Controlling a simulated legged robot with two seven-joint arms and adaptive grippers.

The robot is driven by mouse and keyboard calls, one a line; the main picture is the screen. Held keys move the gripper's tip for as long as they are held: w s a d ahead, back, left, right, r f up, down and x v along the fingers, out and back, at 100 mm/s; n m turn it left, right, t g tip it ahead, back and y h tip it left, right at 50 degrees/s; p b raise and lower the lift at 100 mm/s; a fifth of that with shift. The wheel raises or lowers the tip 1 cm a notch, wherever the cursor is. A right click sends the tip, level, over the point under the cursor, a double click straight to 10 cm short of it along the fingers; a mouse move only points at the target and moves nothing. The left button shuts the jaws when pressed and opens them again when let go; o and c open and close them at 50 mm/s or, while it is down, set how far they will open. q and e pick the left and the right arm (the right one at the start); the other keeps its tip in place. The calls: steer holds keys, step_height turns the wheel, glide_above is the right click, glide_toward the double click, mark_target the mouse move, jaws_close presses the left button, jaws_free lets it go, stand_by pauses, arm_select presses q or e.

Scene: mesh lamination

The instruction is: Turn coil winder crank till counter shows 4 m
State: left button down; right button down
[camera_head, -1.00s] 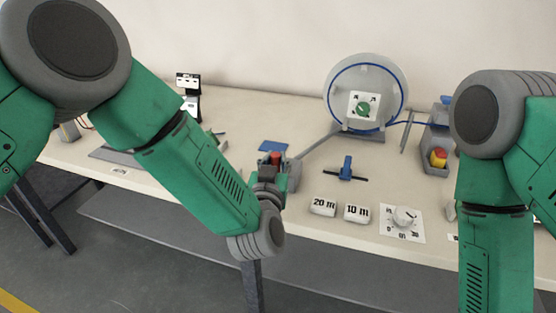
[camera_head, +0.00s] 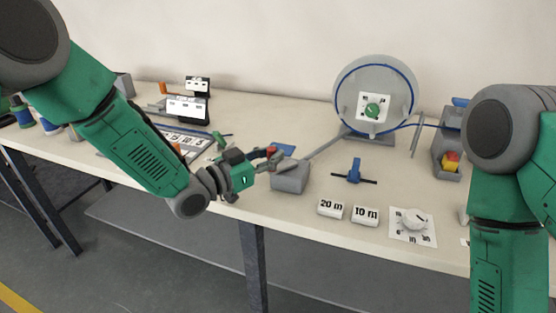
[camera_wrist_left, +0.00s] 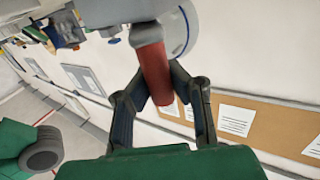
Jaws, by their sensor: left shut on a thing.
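The crank's red handle (camera_head: 270,152) sits beside a grey box (camera_head: 290,178), and a light grey crank arm (camera_head: 284,164) lies between them. My left gripper (camera_head: 258,163) comes in from the left and is shut on this handle. In the left wrist view the red handle (camera_wrist_left: 154,72) stands between the two dark fingers (camera_wrist_left: 160,92). A grey bar (camera_head: 322,146) runs from the box towards the round drum with a blue ring (camera_head: 345,92). A white plate with a green knob (camera_head: 372,110) is on the drum. I cannot read a metre count. My right gripper is out of view.
White blocks marked 20 m (camera_head: 330,208) and 10 m (camera_head: 365,215) and a white dial (camera_head: 412,223) lie along the front edge. A blue clamp-like piece (camera_head: 353,170) is behind them. A red and yellow button (camera_head: 451,160) is at the right.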

arm_select(q)
steer(key=shift+w+a+f+m+g+h, duration=0.3)
steer(key=shift+a+m+g, duration=0.1)
steer(key=shift+g, duration=0.1)
steer(key=shift+r, duration=0.1)
steer(key=c, duration=1.6)
jaws_free()
steer(key=shift+o, duration=0.9)
steer(key=shift+a+r+h, duration=0.1)
steer(key=shift+a+h, duration=0.15)
steer(key=shift+h, duration=0.05)
steer(key=shift+s+a, duration=0.35)
steer(key=shift+a, duration=0.05)
steer(key=v, duration=1.1)
steer(key=shift+w, duration=0.2)
